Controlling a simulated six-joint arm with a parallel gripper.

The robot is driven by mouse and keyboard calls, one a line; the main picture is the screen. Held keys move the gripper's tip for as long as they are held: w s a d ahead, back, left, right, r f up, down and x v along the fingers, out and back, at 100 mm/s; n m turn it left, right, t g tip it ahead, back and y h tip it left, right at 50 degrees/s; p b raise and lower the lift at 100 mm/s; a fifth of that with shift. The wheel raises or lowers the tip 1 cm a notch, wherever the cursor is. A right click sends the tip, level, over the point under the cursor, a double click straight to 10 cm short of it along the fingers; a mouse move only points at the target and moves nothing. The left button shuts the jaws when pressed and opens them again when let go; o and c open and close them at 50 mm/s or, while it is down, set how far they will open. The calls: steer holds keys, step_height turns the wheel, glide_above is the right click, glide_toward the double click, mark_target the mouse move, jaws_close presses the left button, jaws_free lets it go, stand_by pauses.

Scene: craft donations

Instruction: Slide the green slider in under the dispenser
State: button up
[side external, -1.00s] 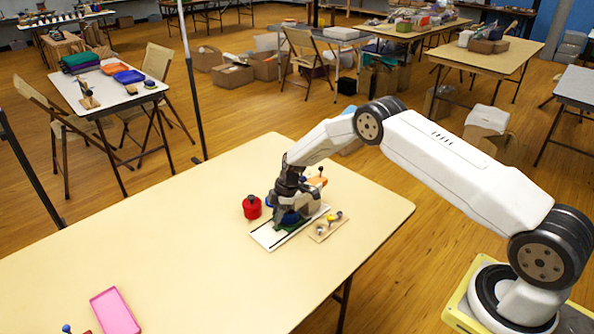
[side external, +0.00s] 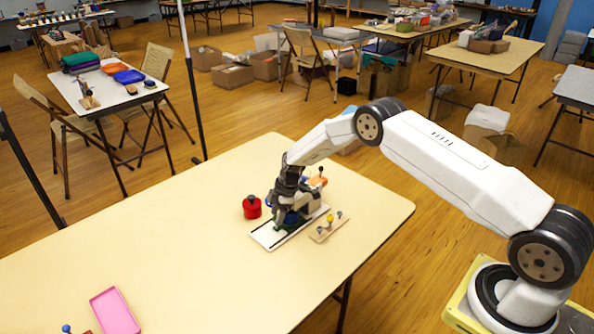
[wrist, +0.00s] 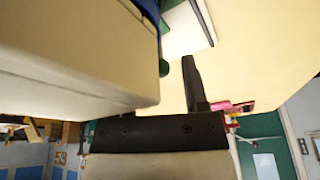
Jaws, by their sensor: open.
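In the wrist view, one dark finger (wrist: 192,85) stands beside a green piece (wrist: 163,67). I cannot tell whether they touch. A white and green edge of the track (wrist: 190,25) shows at the top.
A red pot (side external: 252,208) stands left of the track. A tan board with knobs (side external: 322,233) lies close to its right. An orange item (side external: 317,182) is behind my gripper. A pink tray (side external: 115,312) lies at the front left. The table between is clear.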

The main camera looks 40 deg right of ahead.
steer(key=shift+m+t, duration=0.3)
steer(key=shift+m, duration=0.1)
steer(key=d+r, duration=0.2)
steer(key=d, duration=0.1)
steer(key=d+r, duration=0.1)
steer(key=d, duration=0.1)
steer(key=shift+w, duration=0.2)
steer(key=shift+r, duration=0.65)
steer(key=shift+c, duration=0.9)
steer(key=shift+o, duration=0.9)
steer(key=shift+r, duration=0.6)
steer(key=shift+v, duration=0.9)
steer(key=shift+w+a+r, duration=0.1)
steer(key=shift+a+r, duration=0.05)
steer(key=shift+r, duration=0.05)
steer(key=shift+a, duration=0.15)
steer(key=shift+a, duration=0.1)
steer(key=shift+s, duration=0.2)
